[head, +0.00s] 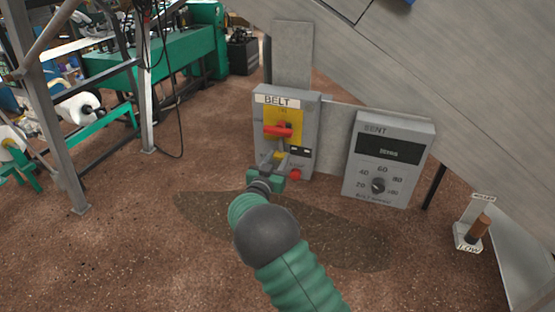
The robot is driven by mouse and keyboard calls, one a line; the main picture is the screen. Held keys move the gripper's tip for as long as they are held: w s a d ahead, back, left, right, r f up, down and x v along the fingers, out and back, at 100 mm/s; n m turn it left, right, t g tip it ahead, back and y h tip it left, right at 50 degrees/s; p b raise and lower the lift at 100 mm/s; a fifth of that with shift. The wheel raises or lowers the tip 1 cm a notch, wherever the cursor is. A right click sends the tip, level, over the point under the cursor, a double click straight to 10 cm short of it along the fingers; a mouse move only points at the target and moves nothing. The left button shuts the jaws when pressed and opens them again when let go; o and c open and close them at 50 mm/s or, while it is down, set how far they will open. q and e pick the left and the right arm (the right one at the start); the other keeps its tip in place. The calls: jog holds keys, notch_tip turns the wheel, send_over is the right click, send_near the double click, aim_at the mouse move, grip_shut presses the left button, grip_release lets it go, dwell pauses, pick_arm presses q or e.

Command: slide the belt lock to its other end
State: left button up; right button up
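The grey BELT box (258,132) stands in the middle of the head view. It carries a yellow plate (270,114) with a red handle (278,130) lying roughly level across it. Below the handle is a small yellow piece (279,155), which may be the belt lock; it is partly hidden by my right gripper. My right gripper (272,161) is at the lower front of the box, at or very close to that piece. Its fingers are too small to tell whether they are open, shut or touching. My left gripper is not in view.
A red button (295,174) sits just right of my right gripper. A grey panel (418,130) with a dial (378,185) stands to the right. A large sloped grey structure (440,60) hangs over the right side.

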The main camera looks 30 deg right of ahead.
grip_shut()
dwell(1.0)
